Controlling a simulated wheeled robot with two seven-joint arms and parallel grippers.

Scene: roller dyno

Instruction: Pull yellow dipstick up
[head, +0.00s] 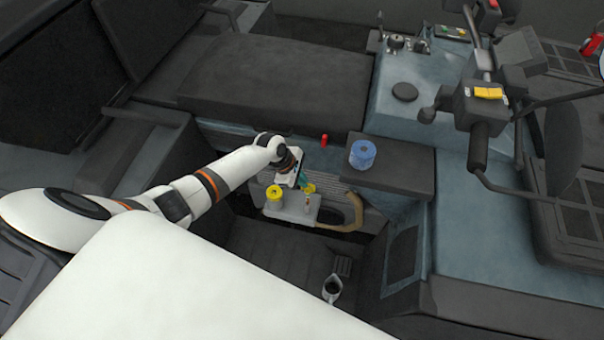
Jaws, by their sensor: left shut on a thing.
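The yellow dipstick (310,189) shows as a small yellow piece at the right part of a grey engine block or tank (291,208), in the middle of the view. A thin part of it seems to run down toward the block's top. My left gripper (304,182) reaches in from the left and is shut on the yellow dipstick, just above the block. The fingers partly hide the dipstick, so I cannot tell how far it sits in the block. My right gripper is not in view.
A yellow cap (274,193) stands on the block's left. A tan hose (350,215) curves at its right. A blue roll (362,154) sits on a dark ledge behind. A small red piece (324,140) stands nearby.

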